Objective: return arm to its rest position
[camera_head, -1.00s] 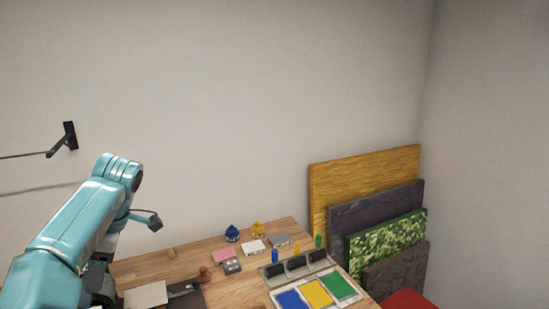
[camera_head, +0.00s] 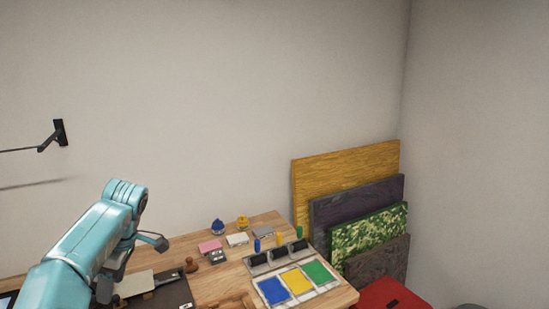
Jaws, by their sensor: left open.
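My left arm comes in from the lower left, teal, bent at its elbow over the left part of the wooden table (camera_head: 215,278). My left gripper (camera_head: 154,241) shows at the arm's far end as a small dark finger, apart from the things on the table. It is open, and nothing shows in it. The rest of its jaws is hidden behind the arm. My right gripper is not in view.
Panels (camera_head: 345,168) lean against the wall. A red object (camera_head: 390,294) stands at the lower right.

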